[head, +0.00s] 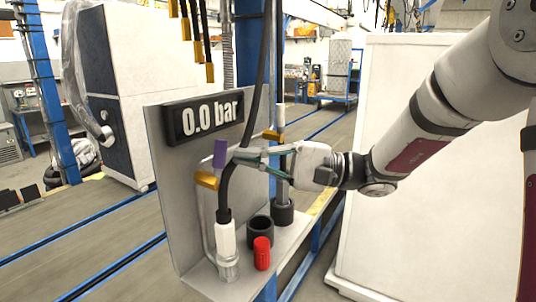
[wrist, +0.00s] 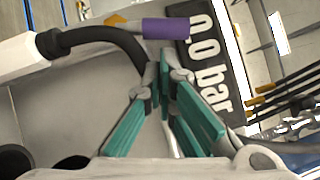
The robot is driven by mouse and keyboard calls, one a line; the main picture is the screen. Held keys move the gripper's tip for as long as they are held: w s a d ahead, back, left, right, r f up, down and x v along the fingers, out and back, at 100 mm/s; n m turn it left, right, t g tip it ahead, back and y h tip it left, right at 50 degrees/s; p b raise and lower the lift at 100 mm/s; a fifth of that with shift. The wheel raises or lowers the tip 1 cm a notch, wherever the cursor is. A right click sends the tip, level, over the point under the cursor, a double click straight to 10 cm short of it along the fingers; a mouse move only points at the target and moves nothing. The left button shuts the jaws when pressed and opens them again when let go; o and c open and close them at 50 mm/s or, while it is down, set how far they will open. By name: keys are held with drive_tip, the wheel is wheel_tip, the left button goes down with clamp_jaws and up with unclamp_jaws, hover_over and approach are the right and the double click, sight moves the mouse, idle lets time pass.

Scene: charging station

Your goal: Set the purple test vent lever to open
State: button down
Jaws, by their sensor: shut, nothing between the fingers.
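The purple lever (head: 219,153) stands upright above a brass-coloured valve body (head: 207,181) on the left of the grey panel. In the wrist view the purple lever (wrist: 166,28) lies just beyond my fingertips, with a gap of panel and display between. My gripper (head: 240,156) is shut and empty, reaching in from the right, with its tips just right of the lever. In the wrist view my gripper (wrist: 166,72) shows its green-padded fingers closed at the tips. I cannot tell whether the tips touch the black hose.
A black hose (head: 228,185) rises from a white connector (head: 226,238) close to the lever. The display (head: 203,118) reads 0.0 bar. A red cap (head: 262,253) and a black socket (head: 260,230) are on the shelf. A second brass-handled valve (head: 272,135) stands behind my gripper.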

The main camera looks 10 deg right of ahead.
sight(220, 154)
drive_tip(key=shift+s+a+r, duration=0.1)
drive_tip(key=shift+s+a, duration=0.15)
drive_tip(key=shift+a, duration=0.1)
drive_tip(key=n, duration=0.1)
drive_tip(key=r+n+h, duration=0.1)
drive_tip(key=s+n+h+p, duration=0.1)
drive_tip(key=shift+a+r+g, duration=0.3)
drive_tip(key=shift+w, duration=0.1)
